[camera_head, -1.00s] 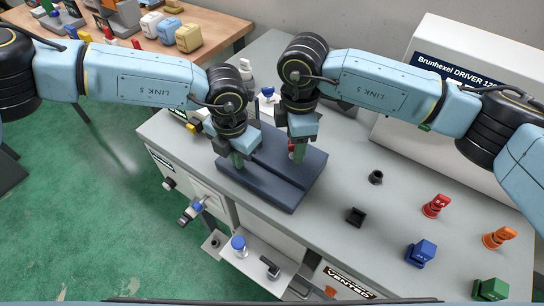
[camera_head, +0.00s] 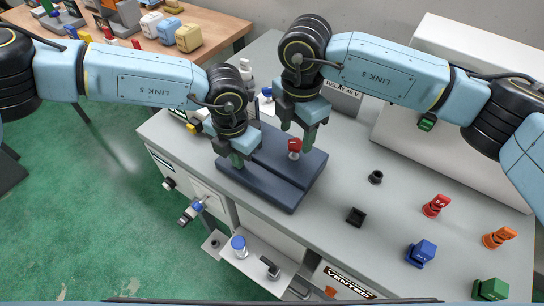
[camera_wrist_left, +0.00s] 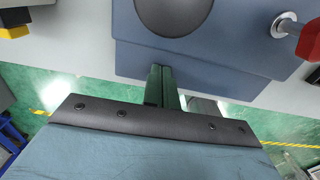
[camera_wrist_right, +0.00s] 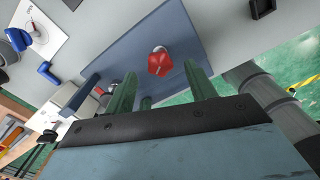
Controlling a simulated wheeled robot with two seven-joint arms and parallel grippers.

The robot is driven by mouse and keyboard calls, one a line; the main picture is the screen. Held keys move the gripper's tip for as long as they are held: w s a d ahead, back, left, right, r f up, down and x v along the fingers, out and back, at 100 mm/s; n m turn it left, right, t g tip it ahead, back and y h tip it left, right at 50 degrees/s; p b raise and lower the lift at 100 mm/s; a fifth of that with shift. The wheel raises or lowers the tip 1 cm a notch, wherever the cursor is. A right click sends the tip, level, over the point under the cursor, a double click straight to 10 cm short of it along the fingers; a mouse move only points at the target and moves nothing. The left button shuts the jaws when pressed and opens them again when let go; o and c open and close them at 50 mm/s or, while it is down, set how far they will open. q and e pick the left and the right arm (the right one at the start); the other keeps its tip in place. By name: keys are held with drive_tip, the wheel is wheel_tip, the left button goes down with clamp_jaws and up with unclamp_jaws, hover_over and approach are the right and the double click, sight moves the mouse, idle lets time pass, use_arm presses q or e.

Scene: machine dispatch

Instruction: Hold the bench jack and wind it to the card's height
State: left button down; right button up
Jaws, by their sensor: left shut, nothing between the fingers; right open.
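The bench jack (camera_head: 283,190) is a flat blue-grey block on the grey bench, with a red knob (camera_head: 294,144) on a pale shaft. In the right wrist view the knob (camera_wrist_right: 165,63) is star-shaped. My left gripper (camera_head: 237,160) is shut and empty at the jack's left end. In the left wrist view its fingers (camera_wrist_left: 163,85) reach the jack's edge (camera_wrist_left: 225,65); I cannot tell whether they touch. My right gripper (camera_head: 297,138) is open, its fingers apart on either side of the knob as seen, not closed on it. I cannot make out the height card.
A black socket (camera_head: 376,177) and a black block (camera_head: 355,216) lie right of the jack. Red (camera_head: 436,206), blue (camera_head: 421,253), orange (camera_head: 498,238) and green (camera_head: 490,289) pieces stand further right. A large white housing (camera_head: 440,130) stands behind. A shelf (camera_head: 250,265) sits below the bench front.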

sight(296, 143)
drive_tip(key=n, duration=0.3)
drive_tip(key=shift+n, duration=0.4)
drive_tip(key=n, duration=0.3)
drive_tip(key=shift+r+n, duration=0.1)
drive_tip(key=shift+n, duration=0.3)
drive_tip(key=n, duration=0.3)
drive_tip(key=shift+n, duration=0.3)
drive_tip(key=n, duration=0.5)
drive_tip(key=shift+r, duration=0.1)
drive_tip(key=shift+f, duration=2.5)
drive_tip(key=shift+c, duration=0.2)
drive_tip(key=c, duration=0.9)
